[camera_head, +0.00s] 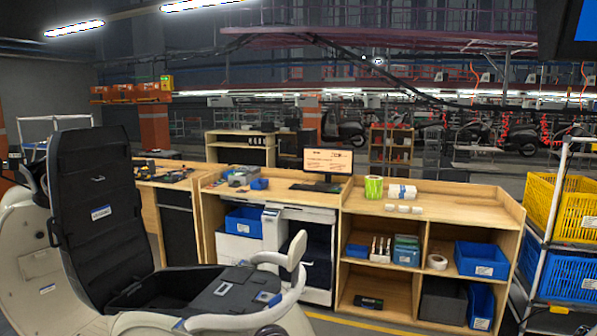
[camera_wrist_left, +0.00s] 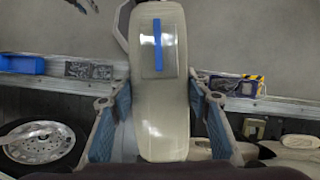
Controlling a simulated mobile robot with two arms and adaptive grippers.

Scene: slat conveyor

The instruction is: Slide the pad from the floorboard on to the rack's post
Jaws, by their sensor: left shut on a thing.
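In the left wrist view, my left gripper (camera_wrist_left: 151,105) is shut on a long cream pad (camera_wrist_left: 150,110) with rounded ends. The pad has a grey panel with a blue stripe near its upper end. The blue-grey fingers press its two long sides. Neither gripper shows in the head view.
A wooden bench (camera_head: 450,209) with shelves and blue bins stands beyond the scooter. A cart with yellow (camera_head: 562,207) and blue crates is at the right. In the wrist view, a wheel (camera_wrist_left: 38,143), a blue bin (camera_wrist_left: 22,64) and small boxed items lie around the pad.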

